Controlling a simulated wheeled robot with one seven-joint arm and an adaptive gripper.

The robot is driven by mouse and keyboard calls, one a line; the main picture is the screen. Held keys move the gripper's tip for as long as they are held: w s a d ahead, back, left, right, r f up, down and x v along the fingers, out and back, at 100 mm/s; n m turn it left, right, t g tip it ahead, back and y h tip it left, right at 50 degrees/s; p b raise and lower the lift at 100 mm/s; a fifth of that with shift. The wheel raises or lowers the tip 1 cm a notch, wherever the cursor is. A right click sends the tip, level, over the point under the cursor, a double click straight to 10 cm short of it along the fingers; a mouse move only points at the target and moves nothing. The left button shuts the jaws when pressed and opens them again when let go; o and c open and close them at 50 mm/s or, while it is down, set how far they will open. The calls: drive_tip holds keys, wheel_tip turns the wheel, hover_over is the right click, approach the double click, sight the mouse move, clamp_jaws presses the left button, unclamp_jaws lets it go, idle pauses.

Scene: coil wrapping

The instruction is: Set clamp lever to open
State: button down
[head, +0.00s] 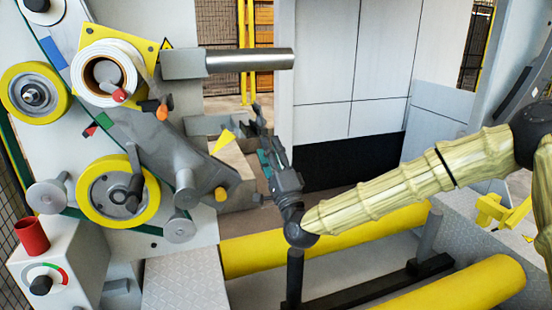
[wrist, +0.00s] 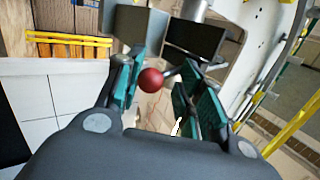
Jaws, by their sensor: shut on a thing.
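The clamp lever shows in the wrist view as a red ball knob (wrist: 150,79) on a short dark rod. It sits between the two teal-padded fingers of my gripper (wrist: 160,62), close against the left finger. In the head view my gripper (head: 262,140) is to the right of the machine's front panel, pointing up and away. The red knob is not visible there, and the lever's pivot cannot be made out in either view.
The wrapping machine on the left carries a white tape roll (head: 92,72), yellow-rimmed wheels (head: 104,203) and a yellow triangular pointer (head: 224,141). A metal cylinder (head: 250,59) juts out above my gripper. Yellow rollers (head: 380,228) lie below my arm. A grey panelled wall (head: 350,60) stands behind.

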drive_tip(key=shift+a+m+t+h+b, duration=0.25)
drive_tip(key=shift+m+t+h+b, duration=0.05)
drive_tip(key=shift+m+h, duration=0.3)
drive_tip(key=shift+r, duration=0.15)
drive_tip(key=c, duration=1.2)
unclamp_jaws()
drive_tip(key=shift+o, duration=1.4)
drive_tip(key=shift+w+a, duration=0.1)
drive_tip(key=shift+a, duration=0.15)
drive_tip(key=shift+d, duration=0.1)
drive_tip(key=shift+f, duration=0.25)
drive_tip(key=shift+s+d+f, duration=0.1)
drive_tip(key=shift+s+f, duration=0.1)
drive_tip(key=shift+s, duration=0.15)
drive_tip(key=v, duration=1.1)
drive_tip(key=shift+d, duration=0.2)
